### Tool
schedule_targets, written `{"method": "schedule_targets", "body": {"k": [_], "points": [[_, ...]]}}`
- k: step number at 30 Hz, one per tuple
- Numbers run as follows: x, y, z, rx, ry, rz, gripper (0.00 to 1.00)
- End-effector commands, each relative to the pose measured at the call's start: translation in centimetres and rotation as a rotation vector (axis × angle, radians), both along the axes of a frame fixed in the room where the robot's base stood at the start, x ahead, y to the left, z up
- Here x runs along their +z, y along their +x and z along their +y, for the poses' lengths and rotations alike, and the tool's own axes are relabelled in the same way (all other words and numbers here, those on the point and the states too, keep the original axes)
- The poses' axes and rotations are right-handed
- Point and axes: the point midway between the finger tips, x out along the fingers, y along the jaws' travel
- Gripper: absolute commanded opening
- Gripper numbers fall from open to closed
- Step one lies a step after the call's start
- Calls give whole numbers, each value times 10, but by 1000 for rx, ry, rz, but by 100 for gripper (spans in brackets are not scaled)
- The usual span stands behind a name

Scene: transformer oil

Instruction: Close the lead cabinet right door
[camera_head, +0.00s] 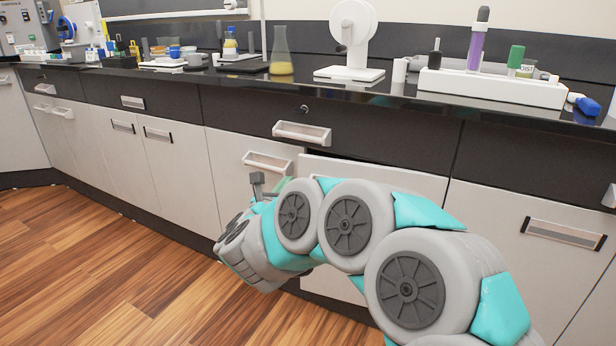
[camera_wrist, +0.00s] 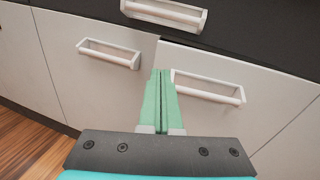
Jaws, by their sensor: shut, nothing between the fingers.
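The lead cabinet's right door (camera_head: 375,178) is a pale grey panel under the black counter, mostly hidden behind my arm in the head view. Its top edge seems to stand slightly forward of the cabinet front, so it looks a little ajar. In the wrist view the right door (camera_wrist: 262,112) has a white bar handle (camera_wrist: 208,88). The left door (camera_wrist: 85,82) beside it looks flush. My gripper (camera_head: 283,185) has green fingers pressed together with nothing between them. In the wrist view my gripper (camera_wrist: 160,73) points at the seam between the doors, left of the right handle; contact cannot be told.
A drawer handle (camera_head: 302,132) is above the doors. The countertop (camera_head: 420,98) carries a flask (camera_head: 281,52), a white stand (camera_head: 350,40) and a white rack (camera_head: 490,86). Another handled cabinet door (camera_head: 525,235) is at the right. The wooden floor (camera_head: 100,270) at the left is clear.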

Motion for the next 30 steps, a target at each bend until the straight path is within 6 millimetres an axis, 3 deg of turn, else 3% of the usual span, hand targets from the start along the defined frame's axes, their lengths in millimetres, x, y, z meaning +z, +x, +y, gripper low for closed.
{"method": "schedule_targets", "body": {"k": [2,6,11,17,30], "points": [[-14,-16,-1,-42,38,-18,0],[-22,-31,-7,-96,80,-54,0],[-23,-31,-11,-114,93,-65,0],[-21,-4,-20,-115,90,-66,0],[-21,75,-42,-113,88,-64,0]]}}
